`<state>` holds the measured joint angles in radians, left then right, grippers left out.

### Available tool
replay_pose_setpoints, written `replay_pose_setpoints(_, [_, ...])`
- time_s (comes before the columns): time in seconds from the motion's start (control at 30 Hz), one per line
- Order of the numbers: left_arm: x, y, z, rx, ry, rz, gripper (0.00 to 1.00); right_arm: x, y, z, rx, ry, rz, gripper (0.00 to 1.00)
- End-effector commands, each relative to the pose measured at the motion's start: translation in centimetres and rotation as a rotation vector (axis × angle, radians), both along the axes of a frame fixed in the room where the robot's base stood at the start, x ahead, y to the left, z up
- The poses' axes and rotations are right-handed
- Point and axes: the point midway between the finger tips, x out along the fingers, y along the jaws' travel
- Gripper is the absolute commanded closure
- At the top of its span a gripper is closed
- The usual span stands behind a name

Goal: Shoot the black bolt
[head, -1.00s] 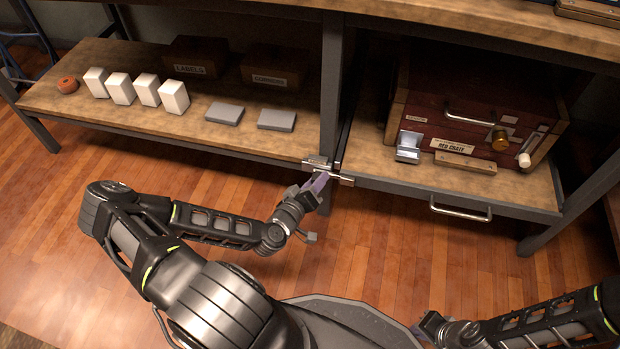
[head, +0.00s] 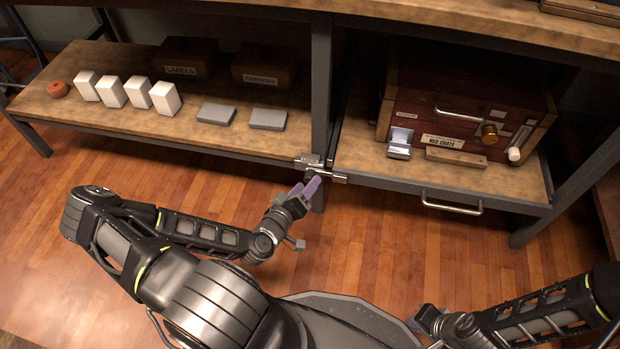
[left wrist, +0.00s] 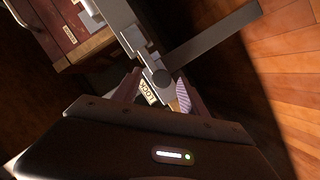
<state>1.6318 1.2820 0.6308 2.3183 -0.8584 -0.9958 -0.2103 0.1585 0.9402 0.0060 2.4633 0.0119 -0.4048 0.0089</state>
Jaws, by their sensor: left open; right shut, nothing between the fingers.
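The bolt (head: 318,170) sits at the front of the post between the two shelf bays, among bright metal fittings. Its dark part is small in the head view. In the left wrist view a dark round knob (left wrist: 163,78) shows on this hardware, beside a tag reading LOCK (left wrist: 148,92). My left gripper (head: 306,187) is open, its purple fingers just below and in front of the bolt. In the left wrist view the left gripper's fingers (left wrist: 160,92) lie on either side of the tag and knob area; contact cannot be told. My right gripper (head: 424,318) is shut and empty, low at right.
The right bay has a drawer-like shelf with a handle (head: 452,208); on it stand a red crate (head: 465,110) and a small silver box (head: 400,150). The left shelf (head: 130,120) bears white blocks and grey slabs. The floor in front is clear.

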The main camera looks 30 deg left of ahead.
Motion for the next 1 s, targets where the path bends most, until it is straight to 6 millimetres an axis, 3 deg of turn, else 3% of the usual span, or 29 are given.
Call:
replay_pose_setpoints(0.13, [-2.4, -0.2, 0.9, 0.0, 0.002, 0.001, 0.5, -0.2, 0.0, 1.2, 0.001, 0.005, 0.002, 1.0])
replay_pose_setpoints(0.3, [-4.0, -0.3, 1.2, 0.0, 0.0, 0.0, 0.5, -0.3, -0.1, 1.5, 0.001, 0.007, 0.004, 1.0])
replay_pose_setpoints(1.0, [-4.1, -0.4, 1.2, -0.001, 0.0, 0.0, 0.5, -0.2, -0.1, 1.5, 0.001, 0.007, 0.003, 1.0])
